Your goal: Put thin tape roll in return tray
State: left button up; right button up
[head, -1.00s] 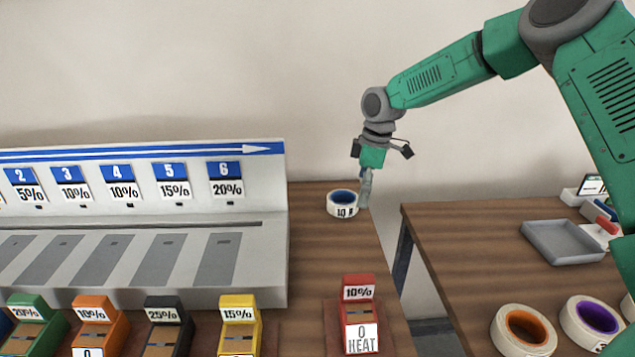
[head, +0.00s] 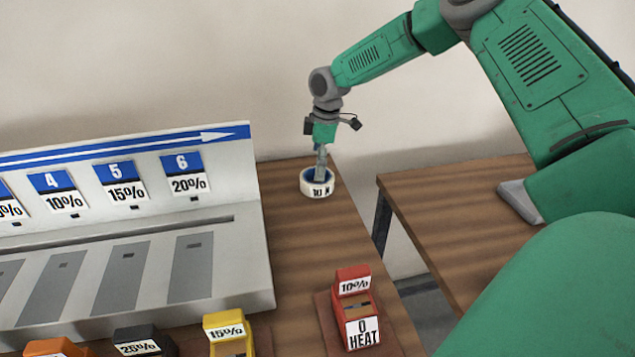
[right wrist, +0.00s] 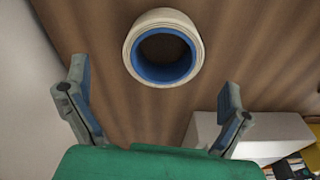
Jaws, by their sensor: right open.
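A white tape roll with a blue core (head: 316,188) lies flat on the wooden table, right of the grey angled stand. It also shows in the right wrist view (right wrist: 136,64), ahead of the fingers. My right gripper (head: 320,172) is over the roll in the head view. In the wrist view its fingers (right wrist: 152,100) are spread wide with nothing between them; the roll is beyond the tips. A corner of a grey tray (head: 518,203) shows on the right table; my arm hides the rest. My left gripper is out of view.
The grey stand with numbered percent cards (head: 150,270) is left of the roll. A red dispenser (head: 355,310) stands at the table's front, and a yellow one (head: 228,330) is further left. A gap separates this table from the right table (head: 440,205).

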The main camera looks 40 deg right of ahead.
jog(key=f, duration=0.4)
jog(key=shift+w+a+f, duration=0.1)
jog(key=shift+a+f, duration=0.3)
jog(key=shift+d, duration=0.15)
jog(key=shift+c, duration=0.8)
jog(key=shift+d, duration=0.15)
jog(key=c, duration=1.1)
jog(key=shift+c, duration=0.7)
